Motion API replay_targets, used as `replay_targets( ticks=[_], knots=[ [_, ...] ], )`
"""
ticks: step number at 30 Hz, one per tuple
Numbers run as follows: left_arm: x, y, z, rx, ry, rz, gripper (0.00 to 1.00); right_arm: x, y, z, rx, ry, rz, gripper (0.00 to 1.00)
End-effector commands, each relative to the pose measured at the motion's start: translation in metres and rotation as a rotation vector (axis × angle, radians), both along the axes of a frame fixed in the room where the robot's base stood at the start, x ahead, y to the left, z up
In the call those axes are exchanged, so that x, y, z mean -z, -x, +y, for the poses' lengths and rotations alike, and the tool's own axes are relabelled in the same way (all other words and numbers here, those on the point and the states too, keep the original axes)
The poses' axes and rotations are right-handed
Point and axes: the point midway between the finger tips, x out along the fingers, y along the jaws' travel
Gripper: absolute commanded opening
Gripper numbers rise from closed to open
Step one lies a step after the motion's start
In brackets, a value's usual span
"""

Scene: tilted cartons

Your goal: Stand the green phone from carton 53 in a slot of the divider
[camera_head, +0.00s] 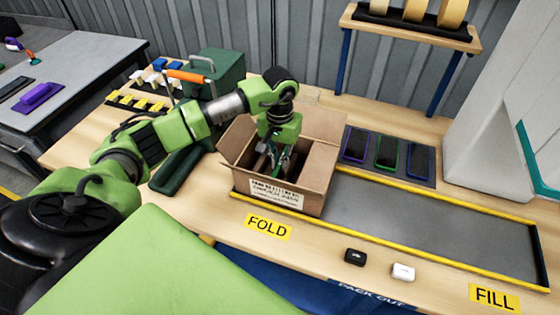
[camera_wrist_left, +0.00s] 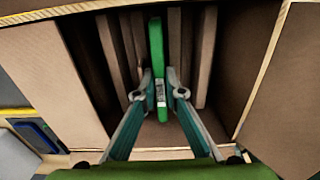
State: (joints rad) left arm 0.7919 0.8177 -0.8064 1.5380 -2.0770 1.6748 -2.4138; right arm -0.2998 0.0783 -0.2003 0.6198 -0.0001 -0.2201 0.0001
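The open brown carton (camera_head: 262,191) stands on the bench with a printed label on its front; the print is too small to read. My left gripper (camera_head: 274,150) reaches down into it. In the left wrist view the green phone (camera_wrist_left: 156,45) stands on edge inside the carton, between upright brown slats (camera_wrist_left: 203,60). The fingertips of my left gripper (camera_wrist_left: 160,80) press close on both sides of the phone, which shows a small white label between them. I cannot tell for certain which thing is the divider. My right gripper is not in view.
Phones with purple, green and blue edges (camera_head: 388,152) lie right of the carton. A grey, yellow-edged strip (camera_head: 430,225) is bare in front. A black-and-yellow slotted rack (camera_head: 137,103) and green toolbox (camera_head: 215,72) stand behind my arm. Black (camera_head: 355,257) and white (camera_head: 403,272) cases lie near the front edge.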

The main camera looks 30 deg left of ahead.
Motion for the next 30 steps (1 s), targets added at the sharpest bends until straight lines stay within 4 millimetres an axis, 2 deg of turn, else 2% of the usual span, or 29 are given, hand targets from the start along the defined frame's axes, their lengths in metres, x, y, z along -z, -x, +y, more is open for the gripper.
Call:
replay_targets(
  ticks=[1,3,12,16,20,30],
  knots=[
    [0.000,0.000,0.000,0.000,0.000,0.000,0.15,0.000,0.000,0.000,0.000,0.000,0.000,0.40],
    [0.000,0.000,0.000,0.000,0.000,0.000,0.30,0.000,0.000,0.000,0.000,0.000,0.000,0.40],
    [0.001,0.001,-0.001,0.001,0.000,0.002,0.30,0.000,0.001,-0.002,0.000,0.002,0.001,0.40],
    [-0.007,0.000,0.000,0.001,0.000,0.000,0.30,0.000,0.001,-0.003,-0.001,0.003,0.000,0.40],
    [-0.029,-0.001,0.000,0.002,-0.001,-0.004,0.30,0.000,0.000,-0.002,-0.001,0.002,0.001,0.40],
    [-0.099,0.000,0.001,0.000,0.000,-0.004,0.30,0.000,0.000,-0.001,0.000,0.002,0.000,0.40]
  ],
)
